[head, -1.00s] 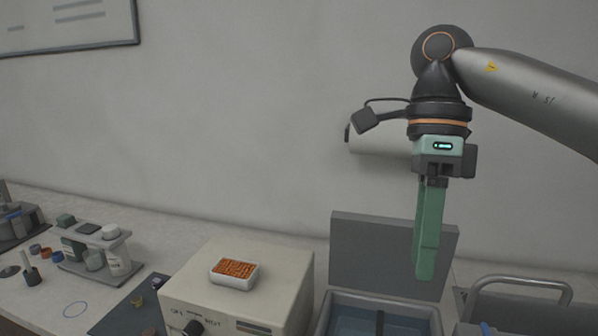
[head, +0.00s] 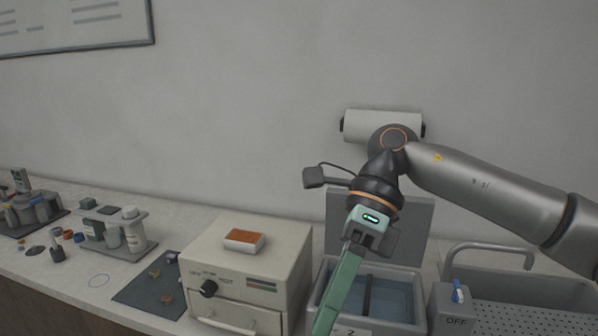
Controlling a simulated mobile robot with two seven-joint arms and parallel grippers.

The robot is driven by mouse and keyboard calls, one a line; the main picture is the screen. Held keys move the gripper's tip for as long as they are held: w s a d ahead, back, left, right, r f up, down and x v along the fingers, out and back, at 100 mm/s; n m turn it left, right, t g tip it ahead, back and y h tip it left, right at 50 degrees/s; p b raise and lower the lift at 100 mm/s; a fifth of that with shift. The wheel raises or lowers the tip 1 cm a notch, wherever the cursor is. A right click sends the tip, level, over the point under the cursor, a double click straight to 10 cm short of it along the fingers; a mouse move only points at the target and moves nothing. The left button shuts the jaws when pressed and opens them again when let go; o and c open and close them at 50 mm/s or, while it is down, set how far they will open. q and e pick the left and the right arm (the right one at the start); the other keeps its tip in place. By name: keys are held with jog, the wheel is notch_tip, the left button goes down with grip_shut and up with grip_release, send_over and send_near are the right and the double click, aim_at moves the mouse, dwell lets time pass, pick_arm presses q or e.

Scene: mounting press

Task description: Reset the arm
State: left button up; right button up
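My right gripper (head: 328,325) comes in from the right side of the head view. Its long green fingers point down and a little left, over the front left part of the open grey bath. The fingers are seen nearly edge-on and look close together, with nothing visible between them; the tips are near the bottom edge of the picture. My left gripper is not in view.
A beige press box (head: 250,262) with a black knob carries a white dish (head: 244,240). The water bath (head: 395,292) has its lid raised. A sink (head: 540,290) is at right; a bottle rack (head: 115,235) and dark mat (head: 150,290) are left.

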jog(key=s+a+f+m+g+y, duration=0.1)
jog(key=s+a+m+g+y, duration=0.1)
jog(key=a+m+y, duration=0.9)
jog(key=w+d+f+m+t+y, duration=0.1)
jog(key=w+d+f+m+t, duration=0.35)
jog(key=m+t, duration=0.75)
jog(key=w+d+f+m+t, duration=0.1)
jog(key=w+f+m+t, duration=0.6)
jog(key=m+t, duration=0.45)
jog(key=s+d+f+m+t+h, duration=0.1)
jog(key=d+f+m+h, duration=0.2)
jog(key=f, duration=0.2)
jog(key=d+f+m+t+h, duration=0.1)
jog(key=d+f+m+h, duration=0.15)
jog(key=f, duration=0.25)
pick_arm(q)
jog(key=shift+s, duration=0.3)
pick_arm(e)
jog(key=s+d+f+m+g+h, duration=0.4)
jog(key=s+d+f, duration=0.2)
jog(key=s+f, duration=0.3)
jog(key=s+d+f+m+g+h, duration=0.3)
jog(key=s+d+f+m+h, duration=0.2)
jog(key=s+f, duration=0.5)
notch_tip(320, 180, down, 5)
jog(key=shift+d+f+m+g, duration=0.1)
jog(key=shift+d+m+g, duration=0.25)
jog(key=shift+d, duration=0.9)
